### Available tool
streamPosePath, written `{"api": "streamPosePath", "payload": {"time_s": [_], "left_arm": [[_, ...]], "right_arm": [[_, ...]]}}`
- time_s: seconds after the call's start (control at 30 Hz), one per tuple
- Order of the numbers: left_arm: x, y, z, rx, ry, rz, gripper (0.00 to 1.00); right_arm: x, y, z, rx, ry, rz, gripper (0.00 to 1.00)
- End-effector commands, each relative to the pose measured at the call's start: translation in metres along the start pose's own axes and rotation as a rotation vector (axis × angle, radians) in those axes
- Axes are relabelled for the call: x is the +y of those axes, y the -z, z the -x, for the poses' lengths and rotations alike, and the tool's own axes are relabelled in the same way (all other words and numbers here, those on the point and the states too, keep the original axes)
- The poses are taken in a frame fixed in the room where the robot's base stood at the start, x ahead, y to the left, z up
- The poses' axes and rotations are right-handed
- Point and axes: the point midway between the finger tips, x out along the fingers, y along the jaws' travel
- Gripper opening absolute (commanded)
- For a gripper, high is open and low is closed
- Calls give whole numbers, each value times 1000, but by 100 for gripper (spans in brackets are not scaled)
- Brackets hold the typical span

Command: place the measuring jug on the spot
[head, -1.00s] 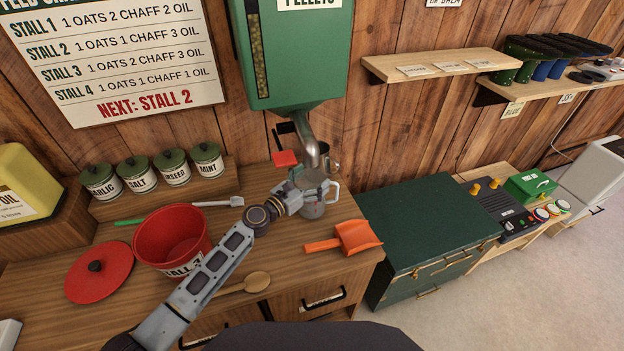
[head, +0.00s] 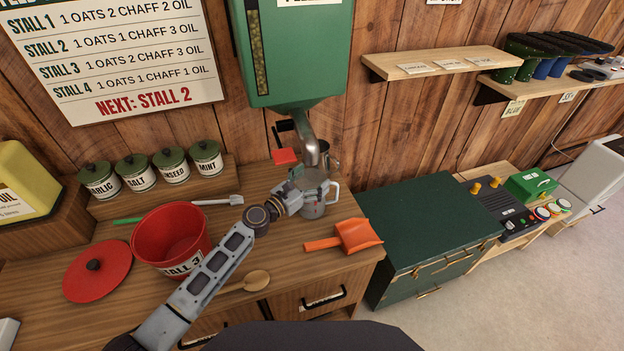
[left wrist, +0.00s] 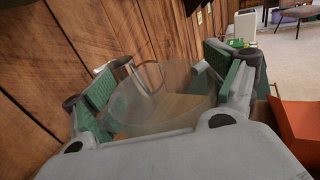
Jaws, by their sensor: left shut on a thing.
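The measuring jug (head: 318,207), a clear vessel with a pale handle on its right, is upright at the counter's back right, below the green pellet dispenser's spout (head: 311,153). My left gripper (head: 306,190) is shut on the jug. In the left wrist view the jug (left wrist: 165,112) is between the two green-padded fingers (left wrist: 168,95), its rim and handle showing. I cannot tell whether its base touches the counter. A separate marked spot cannot be made out; the gripper and jug cover part of that counter area. My right gripper is not in view.
A grey metal cup (head: 328,157) is behind the jug. A red bucket (head: 172,240), red lid (head: 98,270) and wooden spoon (head: 256,280) are to the left. A dark green chest (head: 420,225) stands beyond the counter's right edge.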

Motion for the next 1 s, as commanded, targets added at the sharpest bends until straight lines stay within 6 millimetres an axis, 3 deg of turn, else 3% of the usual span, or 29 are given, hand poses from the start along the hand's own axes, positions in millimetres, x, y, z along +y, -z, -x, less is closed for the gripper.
{"api": "streamPosePath", "payload": {"time_s": [0.23,0.27,0.37,1.0], "left_arm": [[0,3,0,-1,0,0,40],[0,3,0,-1,0,0,87],[0,3,0,0,0,0,100],[0,4,8,0,-1,1,100]], "right_arm": [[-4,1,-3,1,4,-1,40],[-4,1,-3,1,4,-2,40],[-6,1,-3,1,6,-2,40],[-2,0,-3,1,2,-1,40]]}}
